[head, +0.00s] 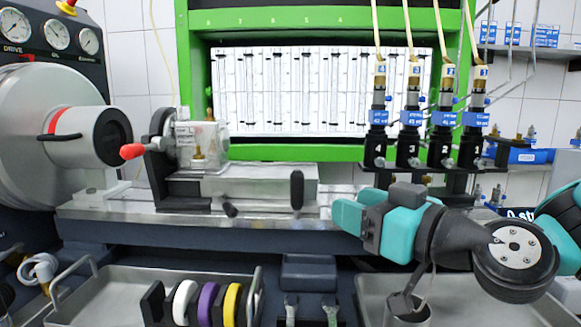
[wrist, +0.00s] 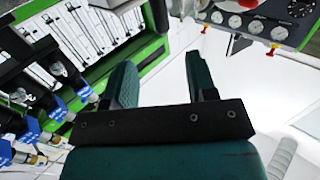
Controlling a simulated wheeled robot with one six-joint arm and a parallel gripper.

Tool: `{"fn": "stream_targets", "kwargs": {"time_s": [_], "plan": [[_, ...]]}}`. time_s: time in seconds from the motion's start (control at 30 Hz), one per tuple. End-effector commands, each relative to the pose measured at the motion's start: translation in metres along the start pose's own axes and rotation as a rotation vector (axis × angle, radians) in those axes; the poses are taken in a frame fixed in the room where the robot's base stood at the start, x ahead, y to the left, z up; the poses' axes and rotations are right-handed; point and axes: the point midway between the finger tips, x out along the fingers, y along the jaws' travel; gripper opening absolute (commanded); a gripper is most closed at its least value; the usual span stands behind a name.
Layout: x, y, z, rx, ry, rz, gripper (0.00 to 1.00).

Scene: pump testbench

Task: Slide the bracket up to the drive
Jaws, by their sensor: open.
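The bracket (head: 245,182) is a grey block carriage on the bench rail in the head view, with a clear-fronted unit on its left part and black levers at its front. The drive (head: 92,135) is the large grey cylinder with a dark round end at the far left.
The bare rail (head: 105,205) runs along the bench. Metal trays (head: 95,295) lie in front, with a rack of coloured rings (head: 206,303). Several numbered valves (head: 410,140) hang at the right behind my gripper. A green frame (head: 195,80) holds the flow-tube panel (head: 320,90).

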Motion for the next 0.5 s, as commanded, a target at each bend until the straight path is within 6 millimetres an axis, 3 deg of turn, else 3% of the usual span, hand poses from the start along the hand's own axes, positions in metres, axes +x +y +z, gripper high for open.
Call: {"fn": "stream_targets", "kwargs": {"time_s": [0.2, 0.5], "plan": [[0.030, -0.001, -0.005, 0.004, -0.006, -0.004, 0.52], [0.100, -0.001, -0.006, -0.001, -0.002, -0.004, 0.52]]}}
